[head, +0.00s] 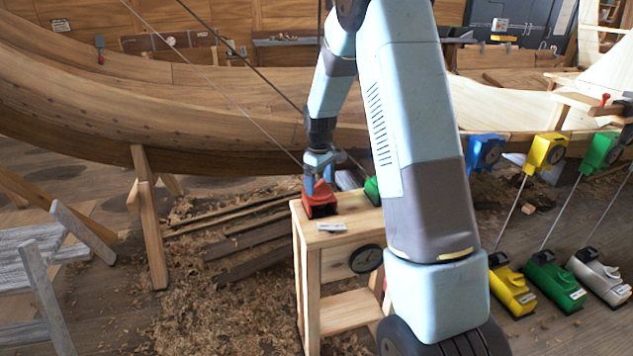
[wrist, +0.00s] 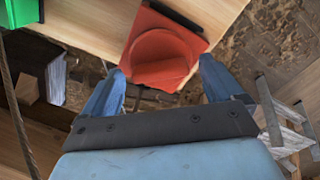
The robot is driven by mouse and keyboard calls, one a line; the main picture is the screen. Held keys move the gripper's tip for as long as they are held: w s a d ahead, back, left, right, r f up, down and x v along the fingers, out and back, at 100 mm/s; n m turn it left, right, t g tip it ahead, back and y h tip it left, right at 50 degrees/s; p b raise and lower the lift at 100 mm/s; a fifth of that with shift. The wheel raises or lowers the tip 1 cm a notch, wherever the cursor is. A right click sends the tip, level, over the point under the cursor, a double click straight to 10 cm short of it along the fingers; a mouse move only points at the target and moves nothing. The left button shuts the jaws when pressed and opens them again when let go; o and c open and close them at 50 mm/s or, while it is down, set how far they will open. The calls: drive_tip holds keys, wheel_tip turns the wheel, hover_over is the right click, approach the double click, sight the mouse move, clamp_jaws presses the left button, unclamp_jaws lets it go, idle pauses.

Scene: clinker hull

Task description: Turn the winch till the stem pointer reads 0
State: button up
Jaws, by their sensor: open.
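A red block-like unit (head: 320,204), which looks like a winch, sits on top of a small wooden stand (head: 308,258). In the wrist view the red unit (wrist: 178,32) shows a round recess or drum and a dark bar along its top edge. My gripper (head: 319,183) points down at it in the head view. In the wrist view my gripper (wrist: 162,75) is open, with its blue fingers on either side of the red unit's near end; contact cannot be told. A round black dial (head: 366,259) is on the stand's front; its reading is too small to tell.
A green unit (head: 372,190) stands beside the red one, partly behind my arm. Yellow (head: 511,291), green (head: 553,284) and white (head: 599,277) units stand at right, with lines rising to coloured gauges. The wooden hull (head: 220,110) spans behind. Planks and shavings lie left.

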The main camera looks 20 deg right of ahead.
drive_tip(key=c, duration=1)
drive_tip(key=shift+a, duration=0.3)
drive_tip(key=shift+c, duration=0.2)
drive_tip(key=shift+d, duration=0.15)
drive_tip(key=shift+d, duration=0.1)
drive_tip(key=shift+m, duration=0.4)
